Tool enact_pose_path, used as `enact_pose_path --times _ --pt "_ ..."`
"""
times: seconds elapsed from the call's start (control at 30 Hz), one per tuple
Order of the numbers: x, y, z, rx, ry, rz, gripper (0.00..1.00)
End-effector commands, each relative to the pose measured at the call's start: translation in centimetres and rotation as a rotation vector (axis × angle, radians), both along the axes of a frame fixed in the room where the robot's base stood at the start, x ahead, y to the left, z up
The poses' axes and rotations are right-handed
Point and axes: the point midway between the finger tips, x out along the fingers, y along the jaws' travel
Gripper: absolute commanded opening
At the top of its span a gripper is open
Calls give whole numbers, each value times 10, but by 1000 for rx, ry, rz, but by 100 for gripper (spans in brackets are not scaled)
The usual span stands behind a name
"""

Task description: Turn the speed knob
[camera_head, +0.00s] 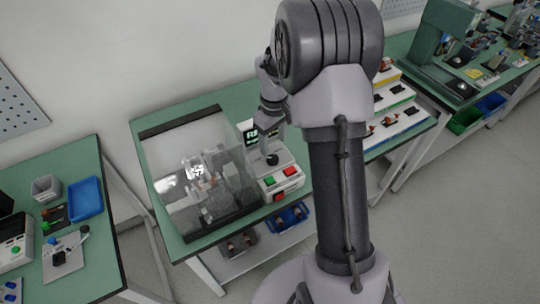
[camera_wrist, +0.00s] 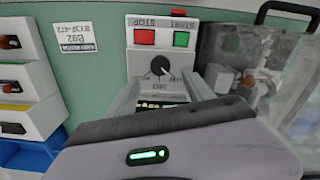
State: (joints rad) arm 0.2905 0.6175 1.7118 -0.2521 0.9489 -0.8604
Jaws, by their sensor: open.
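The speed knob (camera_wrist: 160,66) is a black round dial with a white pointer line, on the sloped face of a light grey control box (camera_wrist: 134,62). In the head view the knob (camera_head: 272,159) sits behind the box's buttons. My gripper (camera_wrist: 163,76) is open. Its two grey fingers point at the control panel, one on each side of the knob in the wrist view. I cannot tell whether they touch it. In the head view my gripper (camera_head: 271,133) is just above the panel, partly hidden by my arm.
A red button (camera_wrist: 144,37) and a green button (camera_wrist: 181,39) lie close beyond the knob. A clear-covered test chamber (camera_head: 200,175) stands beside the box on the green bench (camera_head: 225,97). A dark display lies behind the knob.

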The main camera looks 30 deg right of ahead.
Motion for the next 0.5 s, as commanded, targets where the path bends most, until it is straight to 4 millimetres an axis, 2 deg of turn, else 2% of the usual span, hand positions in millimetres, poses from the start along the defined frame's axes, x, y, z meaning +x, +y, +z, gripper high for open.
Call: enact_pose_path --times 0.03,0.2,0.33,0.5 --pt "-1 0 -19 1 3 0 60" --pt "0 0 -55 1 1 -1 60" --pt "0 0 -67 0 0 -1 60" --pt "0 0 -70 0 -2 -1 60"
